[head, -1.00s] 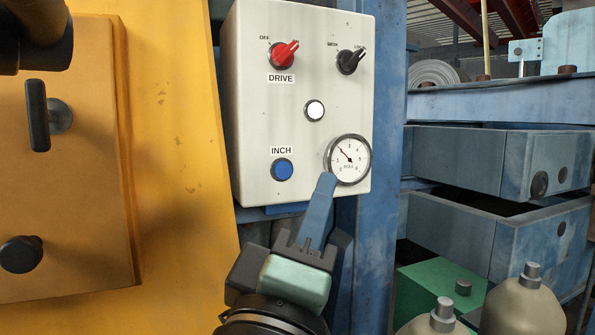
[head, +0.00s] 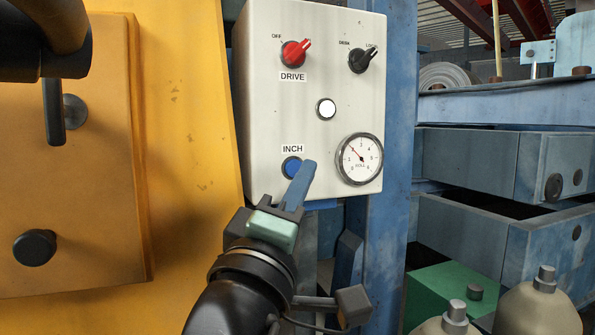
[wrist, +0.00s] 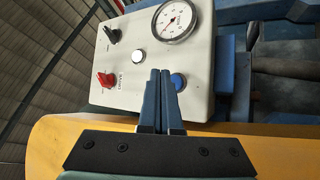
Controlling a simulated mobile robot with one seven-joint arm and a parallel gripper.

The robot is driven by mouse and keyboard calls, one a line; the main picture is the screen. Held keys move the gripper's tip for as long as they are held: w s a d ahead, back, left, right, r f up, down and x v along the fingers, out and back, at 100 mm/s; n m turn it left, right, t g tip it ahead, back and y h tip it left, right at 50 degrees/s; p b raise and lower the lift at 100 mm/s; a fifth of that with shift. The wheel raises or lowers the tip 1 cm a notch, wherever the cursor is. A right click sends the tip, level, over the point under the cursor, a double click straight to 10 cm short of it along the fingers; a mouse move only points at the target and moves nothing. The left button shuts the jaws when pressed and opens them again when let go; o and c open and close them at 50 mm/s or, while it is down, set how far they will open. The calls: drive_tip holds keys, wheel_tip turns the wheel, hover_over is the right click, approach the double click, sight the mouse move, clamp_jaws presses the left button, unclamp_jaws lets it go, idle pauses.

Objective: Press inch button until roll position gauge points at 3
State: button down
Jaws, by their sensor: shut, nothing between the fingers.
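The blue INCH button (head: 291,168) sits low on the white control panel (head: 330,60), under its label. It also shows in the wrist view (wrist: 179,82), just right of the fingertips. My gripper (head: 309,164) is shut and empty. Its blue fingertips overlap the button's lower right edge in the head view; I cannot tell whether they touch it. The roll gauge (head: 359,159) is a round white dial right of the button, also in the wrist view (wrist: 175,20).
The red DRIVE knob (head: 294,54), a black knob (head: 362,60) and a white button (head: 326,109) are higher on the panel. A yellow cabinet (head: 185,120) stands left. Blue steel drawers (head: 475,160) and beige bottles (head: 540,305) are at right.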

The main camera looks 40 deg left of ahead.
drive_tip(key=shift+w+a, duration=0.3)
drive_tip(key=shift+a, duration=0.25)
idle(1.7)
drive_tip(key=shift+w+a, duration=0.2)
drive_tip(key=shift+a, duration=0.15)
drive_tip(key=shift+w+a, duration=0.15)
drive_tip(key=shift+a, duration=0.2)
idle(0.6)
drive_tip(key=shift+d, duration=0.1)
drive_tip(key=shift+s+d, duration=0.4)
drive_tip(key=shift+d, duration=0.2)
drive_tip(key=shift+s+d+p, duration=0.15)
drive_tip(key=shift+s+d, duration=0.25)
drive_tip(key=shift+d, duration=0.3)
drive_tip(key=shift+s+d+p, duration=0.1)
drive_tip(key=shift+s+d, duration=0.3)
drive_tip(key=shift+d, duration=0.35)
drive_tip(key=shift+s+d+p, duration=0.15)
drive_tip(key=shift+s+d, duration=0.25)
drive_tip(key=shift+d, duration=0.3)
